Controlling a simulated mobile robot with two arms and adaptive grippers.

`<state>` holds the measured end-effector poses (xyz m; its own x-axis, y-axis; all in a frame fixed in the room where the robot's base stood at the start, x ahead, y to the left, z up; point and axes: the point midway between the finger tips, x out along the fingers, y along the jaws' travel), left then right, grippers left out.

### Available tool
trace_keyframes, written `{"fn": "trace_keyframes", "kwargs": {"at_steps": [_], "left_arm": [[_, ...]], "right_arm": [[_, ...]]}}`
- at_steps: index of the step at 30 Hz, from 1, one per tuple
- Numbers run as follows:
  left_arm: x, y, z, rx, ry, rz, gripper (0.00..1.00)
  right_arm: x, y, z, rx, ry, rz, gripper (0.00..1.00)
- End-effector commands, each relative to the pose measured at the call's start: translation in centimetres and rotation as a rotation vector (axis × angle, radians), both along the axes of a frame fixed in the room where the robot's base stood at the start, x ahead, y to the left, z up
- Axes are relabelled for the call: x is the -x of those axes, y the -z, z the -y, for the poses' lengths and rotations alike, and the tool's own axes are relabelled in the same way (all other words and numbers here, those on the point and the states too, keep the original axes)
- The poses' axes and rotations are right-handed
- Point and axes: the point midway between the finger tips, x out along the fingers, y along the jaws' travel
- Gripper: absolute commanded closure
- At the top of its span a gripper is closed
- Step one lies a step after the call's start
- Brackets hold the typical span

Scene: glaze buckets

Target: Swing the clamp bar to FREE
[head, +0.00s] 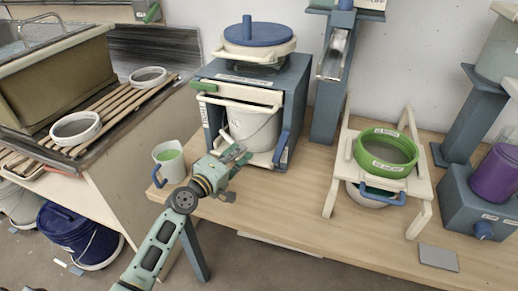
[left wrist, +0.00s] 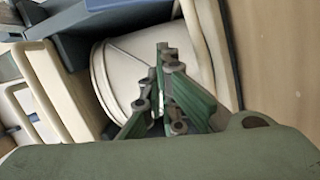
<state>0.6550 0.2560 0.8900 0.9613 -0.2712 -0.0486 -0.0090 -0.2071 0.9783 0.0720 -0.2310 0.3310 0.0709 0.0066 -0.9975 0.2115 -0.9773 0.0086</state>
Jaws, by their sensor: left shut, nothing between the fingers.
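A cream bar with a green grip (head: 204,87) at its left end runs across the upper front of a blue box-shaped stand (head: 295,85); it looks like the clamp bar. Its small labels cannot be read. A whitish bucket (head: 252,125) with a wire handle sits inside the stand below the bar; it also shows in the left wrist view (left wrist: 110,75). My left gripper (head: 243,152) is shut and empty, in front of the bucket's lower part and below the bar. Its fingertips also show in the left wrist view (left wrist: 165,55). My right gripper is not in view.
A cup with a blue handle (head: 168,162) stands close left of my left gripper. A blue lever (head: 281,148) hangs at the stand's right front. A green sieve (head: 387,152) rests on a cream frame to the right. The tabletop (head: 300,205) between is clear.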

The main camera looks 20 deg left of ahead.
Motion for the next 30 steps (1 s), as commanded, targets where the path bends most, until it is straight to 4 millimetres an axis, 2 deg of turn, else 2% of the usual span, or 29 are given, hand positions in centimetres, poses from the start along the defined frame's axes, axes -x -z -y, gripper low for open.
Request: {"fn": "trace_keyframes", "kwargs": {"at_steps": [1, 6, 9, 15, 26, 30], "left_arm": [[-1.2, -0.1, 0.3, 0.004, -0.001, 0.002, 1.0], [-4.2, 0.2, 1.3, 0.002, 0.0, -0.001, 1.0], [-3.8, 0.4, 3.2, 0.003, 0.002, -0.002, 1.0], [-3.7, 0.9, 4.7, 0.0, -0.001, -0.001, 1.0], [-3.7, 1.1, 5.0, 0.0, 0.0, 0.0, 1.0], [-3.7, 1.5, 5.2, 0.021, -0.001, -0.001, 1.0]], "right_arm": [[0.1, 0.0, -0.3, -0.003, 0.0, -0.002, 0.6], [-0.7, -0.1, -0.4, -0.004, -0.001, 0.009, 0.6], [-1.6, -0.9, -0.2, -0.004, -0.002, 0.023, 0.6], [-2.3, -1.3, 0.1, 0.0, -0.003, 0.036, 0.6], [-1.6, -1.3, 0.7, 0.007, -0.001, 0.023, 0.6], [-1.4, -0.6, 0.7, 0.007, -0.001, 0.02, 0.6]]}}
